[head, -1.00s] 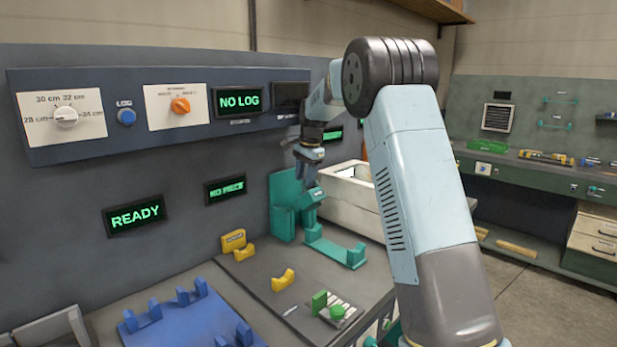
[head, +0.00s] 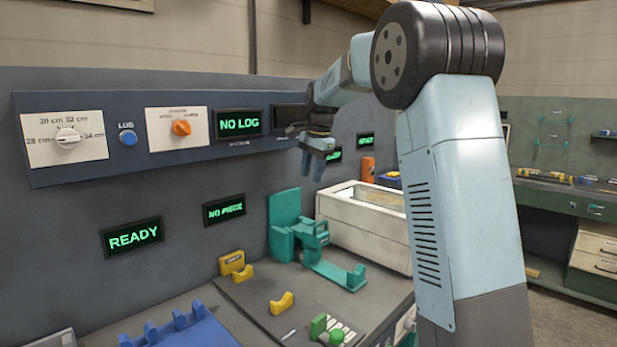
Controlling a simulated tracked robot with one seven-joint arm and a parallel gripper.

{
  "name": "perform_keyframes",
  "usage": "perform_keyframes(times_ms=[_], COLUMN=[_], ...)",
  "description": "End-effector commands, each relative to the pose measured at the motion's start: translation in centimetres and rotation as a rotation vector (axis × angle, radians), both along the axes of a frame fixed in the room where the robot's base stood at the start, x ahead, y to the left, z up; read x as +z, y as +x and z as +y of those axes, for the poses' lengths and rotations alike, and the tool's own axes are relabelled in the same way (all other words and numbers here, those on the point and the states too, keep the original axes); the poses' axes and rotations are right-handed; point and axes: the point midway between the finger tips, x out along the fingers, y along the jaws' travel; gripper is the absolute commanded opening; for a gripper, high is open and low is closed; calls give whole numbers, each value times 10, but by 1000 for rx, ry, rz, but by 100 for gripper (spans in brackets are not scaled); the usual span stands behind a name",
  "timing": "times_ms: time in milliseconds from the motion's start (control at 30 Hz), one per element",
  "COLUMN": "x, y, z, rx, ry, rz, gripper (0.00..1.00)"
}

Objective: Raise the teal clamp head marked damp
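The teal clamp head (head: 314,234) sits low in the head view, against its teal upright (head: 284,222) and above the rear end of the teal cradle base (head: 335,271). Its label is too small to read. My gripper (head: 313,172) hangs fingers down, above the clamp head and clearly apart from it. Its two fingers show a gap with nothing between them.
A white open box (head: 362,235) stands right behind the clamp. Yellow supports (head: 281,304) and a blue fixture (head: 180,330) are in front. A panel with a dial (head: 67,138), blue button (head: 127,139) and orange knob (head: 181,128) is on the left wall.

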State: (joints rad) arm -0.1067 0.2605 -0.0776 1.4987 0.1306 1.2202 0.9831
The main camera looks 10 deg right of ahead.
Motion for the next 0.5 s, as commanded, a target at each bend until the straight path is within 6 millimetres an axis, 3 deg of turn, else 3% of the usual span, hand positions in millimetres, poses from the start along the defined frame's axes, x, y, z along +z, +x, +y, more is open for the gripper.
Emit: perform_keyframes(times_ms=[200, 500], x=[14, 20], y=[-30, -45], z=[-2, -3], rx=[0, 0], ry=[1, 1], rz=[-1, 1], gripper=[40, 40])
